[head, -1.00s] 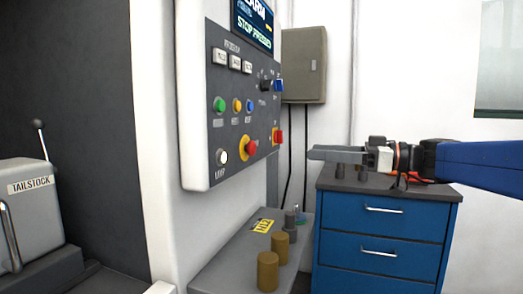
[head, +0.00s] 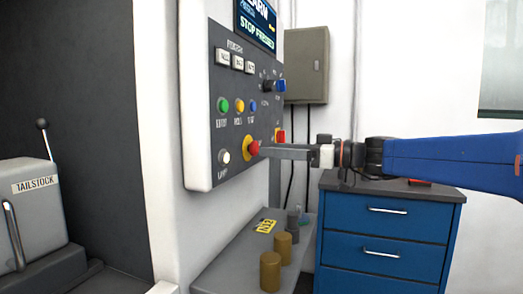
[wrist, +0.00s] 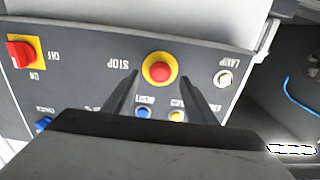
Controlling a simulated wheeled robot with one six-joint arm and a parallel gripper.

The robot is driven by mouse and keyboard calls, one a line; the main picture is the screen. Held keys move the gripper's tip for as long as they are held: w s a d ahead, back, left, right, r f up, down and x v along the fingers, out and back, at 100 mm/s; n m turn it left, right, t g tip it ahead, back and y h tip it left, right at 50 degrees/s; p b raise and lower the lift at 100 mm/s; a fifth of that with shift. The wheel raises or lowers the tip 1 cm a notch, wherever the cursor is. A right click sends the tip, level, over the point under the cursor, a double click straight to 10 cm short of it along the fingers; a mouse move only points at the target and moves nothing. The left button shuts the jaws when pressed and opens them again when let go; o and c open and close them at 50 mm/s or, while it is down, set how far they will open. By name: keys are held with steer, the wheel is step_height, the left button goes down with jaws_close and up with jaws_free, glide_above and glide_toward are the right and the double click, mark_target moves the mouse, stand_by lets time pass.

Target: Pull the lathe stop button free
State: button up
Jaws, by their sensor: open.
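The stop button (head: 252,148) is a red mushroom head on a yellow round base, low on the dark lathe control panel (head: 222,172). The screen above the panel reads "STOP PRESSED". My gripper (head: 268,151) points at the button from the right in the head view, its fingertips close to it. In the wrist view the red stop button (wrist: 159,71) shows upside down, with its "STOP" label to the left. My open fingers (wrist: 160,92) stand one to each side, and the button lies between and just beyond the tips. Whether they touch it I cannot tell.
Near the button are a white lamp button (head: 224,156), green, yellow and blue buttons, and a red switch on yellow (wrist: 22,52). Below is a grey shelf (head: 222,262) with brass cylinders (head: 270,270). A blue drawer cabinet (head: 380,235) stands at right.

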mark_target(251, 148)
steer(key=shift+x, duration=2.15)
